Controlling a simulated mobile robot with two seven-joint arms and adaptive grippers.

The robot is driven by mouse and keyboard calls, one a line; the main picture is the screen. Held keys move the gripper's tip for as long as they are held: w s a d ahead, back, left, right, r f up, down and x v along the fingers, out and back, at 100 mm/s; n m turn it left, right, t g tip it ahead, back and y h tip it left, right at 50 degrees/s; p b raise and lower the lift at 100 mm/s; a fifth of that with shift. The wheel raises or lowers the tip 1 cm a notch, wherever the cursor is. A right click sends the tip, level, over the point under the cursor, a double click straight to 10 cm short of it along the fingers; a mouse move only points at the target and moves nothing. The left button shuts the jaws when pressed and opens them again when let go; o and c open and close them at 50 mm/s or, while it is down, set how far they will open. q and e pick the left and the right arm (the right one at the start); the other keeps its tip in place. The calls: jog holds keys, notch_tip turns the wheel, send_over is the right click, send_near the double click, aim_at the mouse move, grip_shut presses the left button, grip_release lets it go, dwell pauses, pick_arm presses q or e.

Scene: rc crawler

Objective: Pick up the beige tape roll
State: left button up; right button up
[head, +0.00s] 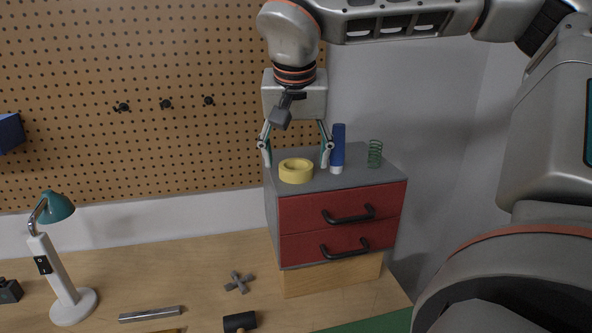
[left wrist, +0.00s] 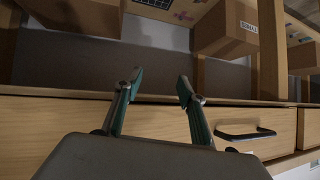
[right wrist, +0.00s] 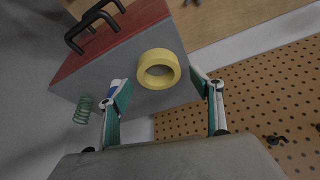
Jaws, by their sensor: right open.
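The beige tape roll (head: 296,171) is a yellowish ring lying flat on top of the small red-fronted drawer cabinet (head: 340,216). My right gripper (head: 296,160) is open above the cabinet top, with one finger to each side of the roll. In the right wrist view the roll (right wrist: 159,69) shows ahead of the open fingers and between them, with no finger visibly touching it. My left gripper (left wrist: 160,82) is open and empty in the left wrist view, in front of wooden drawers, and is not in the head view.
A blue and white tube (head: 338,150) stands right beside my right gripper's right finger, and a green spring (head: 375,153) stands farther right. A pegboard (head: 150,90) rises behind. A lamp (head: 58,260) and several tools are on the bench (head: 190,285).

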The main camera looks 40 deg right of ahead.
jog(key=shift+w+d+f, duration=0.15)
jog(key=shift+d+f, duration=0.05)
jog(key=shift+f, duration=0.3)
jog(key=c, duration=1.1)
jog(key=shift+r, duration=0.2)
